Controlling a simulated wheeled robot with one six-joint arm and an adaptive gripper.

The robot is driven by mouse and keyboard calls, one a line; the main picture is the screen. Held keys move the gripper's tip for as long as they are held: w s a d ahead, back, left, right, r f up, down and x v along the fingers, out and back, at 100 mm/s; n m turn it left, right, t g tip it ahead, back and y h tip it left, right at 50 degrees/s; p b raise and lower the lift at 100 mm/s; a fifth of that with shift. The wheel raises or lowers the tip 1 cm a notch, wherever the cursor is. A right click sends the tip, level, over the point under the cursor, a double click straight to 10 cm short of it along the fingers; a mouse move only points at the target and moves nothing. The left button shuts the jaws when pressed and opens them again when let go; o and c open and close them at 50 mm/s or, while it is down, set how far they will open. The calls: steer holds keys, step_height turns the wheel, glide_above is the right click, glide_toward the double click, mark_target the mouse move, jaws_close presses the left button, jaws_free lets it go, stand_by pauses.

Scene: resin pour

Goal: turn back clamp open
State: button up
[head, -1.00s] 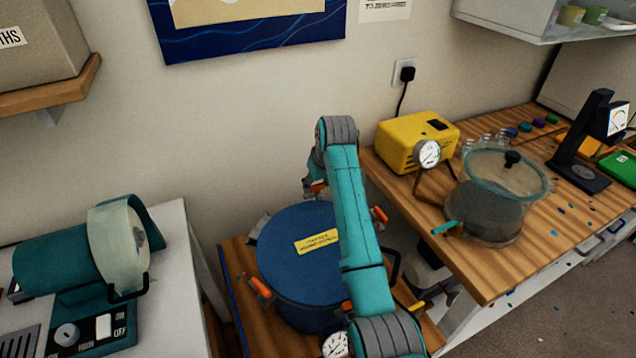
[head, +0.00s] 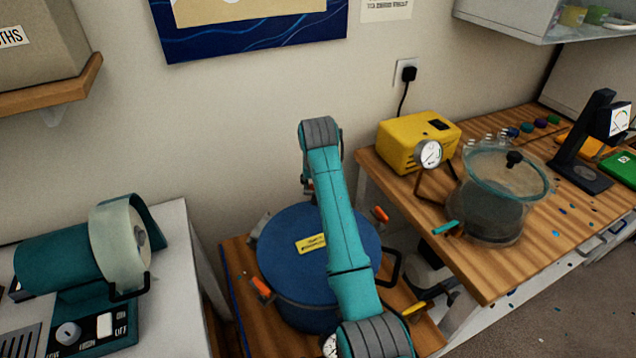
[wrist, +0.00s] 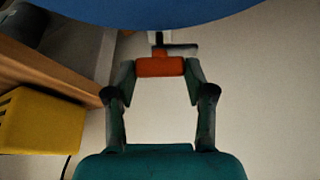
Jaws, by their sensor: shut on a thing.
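The blue pressure pot (head: 285,245) stands on a low wooden stand, with a yellow label on its lid. In the wrist view the pot's blue edge (wrist: 150,12) fills the top. The back clamp's orange handle (wrist: 160,67) lies between my gripper's fingertips (wrist: 160,72), which are shut on it. In the head view my arm hides most of the gripper and back clamp; a bit of orange (head: 309,186) shows beside it. Other orange clamp handles show at the right (head: 381,214) and front left (head: 261,286) of the lid.
The wall is close behind the pot. A wooden bench at the right holds a yellow pump (head: 415,145) and a clear lidded vessel (head: 495,205). A teal machine (head: 75,265) stands on the white bench at the left. A black handle (head: 392,268) juts from the pot's right side.

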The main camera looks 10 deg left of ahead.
steer(key=o, duration=1.2)
steer(key=shift+c, duration=0.2)
steer(key=v, duration=1.2)
